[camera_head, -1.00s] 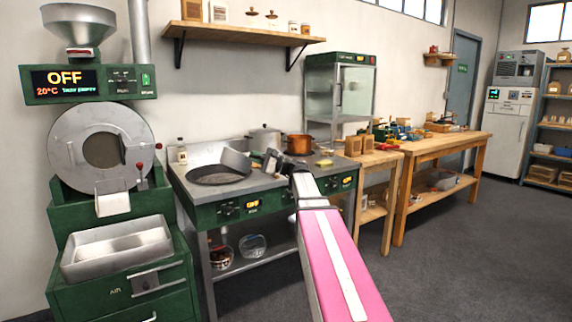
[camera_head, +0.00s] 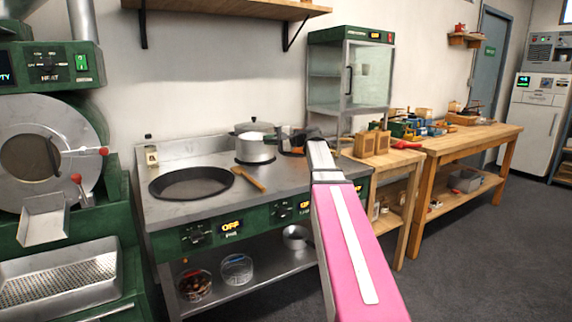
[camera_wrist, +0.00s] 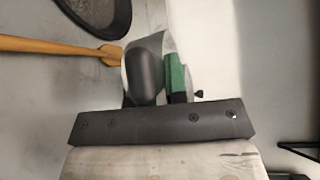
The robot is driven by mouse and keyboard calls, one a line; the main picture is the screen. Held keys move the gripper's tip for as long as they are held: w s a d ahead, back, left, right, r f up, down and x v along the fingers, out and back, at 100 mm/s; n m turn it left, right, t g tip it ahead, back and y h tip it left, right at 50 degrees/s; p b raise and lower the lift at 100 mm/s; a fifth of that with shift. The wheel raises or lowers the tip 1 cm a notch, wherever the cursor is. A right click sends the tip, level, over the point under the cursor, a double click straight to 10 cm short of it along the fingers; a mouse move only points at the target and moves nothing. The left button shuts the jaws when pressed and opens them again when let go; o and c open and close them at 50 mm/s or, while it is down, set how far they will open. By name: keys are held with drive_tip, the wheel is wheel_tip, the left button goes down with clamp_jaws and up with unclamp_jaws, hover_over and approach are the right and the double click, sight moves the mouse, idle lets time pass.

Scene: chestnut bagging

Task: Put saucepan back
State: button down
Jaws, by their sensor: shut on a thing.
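The grey metal saucepan (camera_head: 255,151) is on or just above the dark round hotplate on the right half of the stove (camera_head: 160,213). It looks roughly upright, and I cannot tell if it bears fully on the plate. My gripper (camera_head: 293,141) is at its right side, shut on its handle; the fingertips are hard to make out. In the wrist view, a dark rounded handle (camera_wrist: 145,72) stands beyond the black gripper bar, with a sliver of bright metal behind it. The saucepan's inside is mostly hidden.
A lidded pot (camera_head: 243,128) stands close behind the saucepan. A wide black pan (camera_head: 190,184) lies to the left, with a wooden spatula (camera_head: 249,179) between. A glass cabinet (camera_head: 350,80) stands at the back right.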

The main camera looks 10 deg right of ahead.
drive_tip(key=shift+w+d+f, duration=0.4)
drive_tip(key=shift+d+f, duration=1.2)
drive_tip(key=shift+f, duration=0.1)
drive_tip(key=shift+w+d+f, duration=0.45)
drive_tip(key=shift+d+f, duration=1.2)
drive_tip(key=shift+w+d+f, duration=0.4)
drive_tip(key=shift+d+f, duration=1.2)
drive_tip(key=shift+f, duration=0.25)
drive_tip(key=c, duration=1.1)
unclamp_jaws()
drive_tip(key=shift+c, duration=0.2)
drive_tip(key=v, duration=1.2)
